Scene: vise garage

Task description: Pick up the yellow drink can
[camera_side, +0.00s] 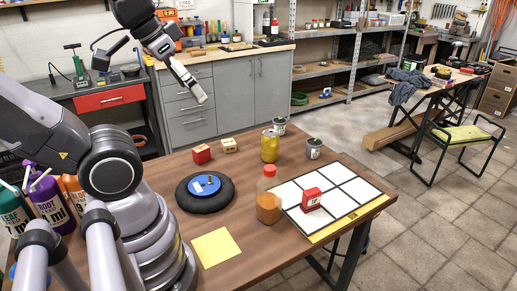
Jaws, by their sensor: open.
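The yellow drink can (270,145) stands upright on the brown wooden table (240,250), toward its far side. My gripper (203,97) is up in the air, left of the can and higher in the picture, clear of everything. Its jaws are open and nothing is seen between them; the fingers are small and seen nearly edge-on.
A bottle of amber liquid (268,200) stands in front of the can. A red block (201,154) and a wooden block (229,145) lie left. A white tiled board (345,190) carries a red box (311,199). A black round pad (190,203) lies left.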

